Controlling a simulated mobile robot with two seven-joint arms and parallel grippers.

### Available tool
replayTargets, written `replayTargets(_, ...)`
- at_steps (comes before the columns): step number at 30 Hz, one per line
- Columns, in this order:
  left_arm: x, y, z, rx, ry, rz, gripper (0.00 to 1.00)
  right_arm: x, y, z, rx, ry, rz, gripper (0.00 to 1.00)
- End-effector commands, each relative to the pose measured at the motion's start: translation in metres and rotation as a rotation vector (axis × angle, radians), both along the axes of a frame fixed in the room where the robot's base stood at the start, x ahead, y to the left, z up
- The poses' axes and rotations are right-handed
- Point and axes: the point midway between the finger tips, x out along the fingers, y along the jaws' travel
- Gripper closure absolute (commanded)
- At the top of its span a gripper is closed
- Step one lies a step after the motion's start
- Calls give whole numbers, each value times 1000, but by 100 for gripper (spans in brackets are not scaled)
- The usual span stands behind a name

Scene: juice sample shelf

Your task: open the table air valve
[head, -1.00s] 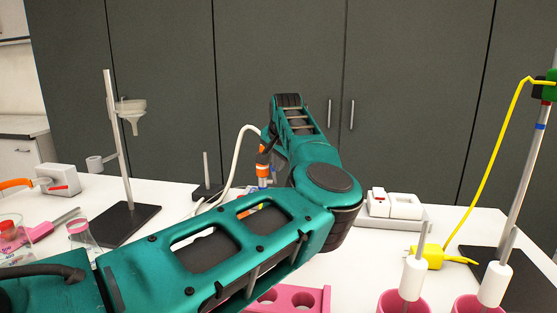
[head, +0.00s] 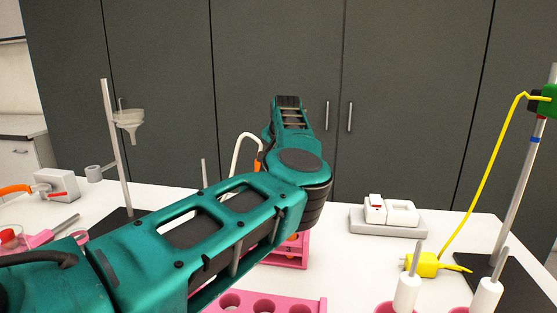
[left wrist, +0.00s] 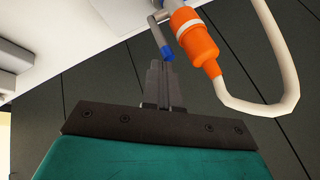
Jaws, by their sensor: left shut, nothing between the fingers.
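In the left wrist view an orange and white fitting (left wrist: 203,58) with a white hose (left wrist: 287,70) stands at the upper right. Beside it is a thin grey metal rod with a blue tip (left wrist: 167,53), which looks like a valve handle. My left gripper (left wrist: 161,66) is shut and empty, its fingertips close to the blue tip; I cannot tell whether they touch. In the head view my arm hides most of the fitting; only a bit of orange (head: 258,164) and the hose (head: 237,150) show. My left fingers are hidden there. My right gripper is not seen.
A ring stand (head: 115,150) and a white box with a red lever (head: 57,185) stand at the left. A white device (head: 386,218) and a yellow plug (head: 424,264) are at the right. Pink racks (head: 290,247) lie near my arm. Dark cabinets (head: 280,70) close off the back.

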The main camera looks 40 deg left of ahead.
Motion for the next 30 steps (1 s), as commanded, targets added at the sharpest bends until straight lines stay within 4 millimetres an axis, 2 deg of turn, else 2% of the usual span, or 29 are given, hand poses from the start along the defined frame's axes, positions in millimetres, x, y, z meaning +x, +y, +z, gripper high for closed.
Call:
replayTargets(11,1,0,0,1,-2,-2,100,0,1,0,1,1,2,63)
replayTargets(21,1,0,15,1,-2,-2,100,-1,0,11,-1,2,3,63)
replayTargets(30,-1,0,17,1,-2,0,100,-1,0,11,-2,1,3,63)
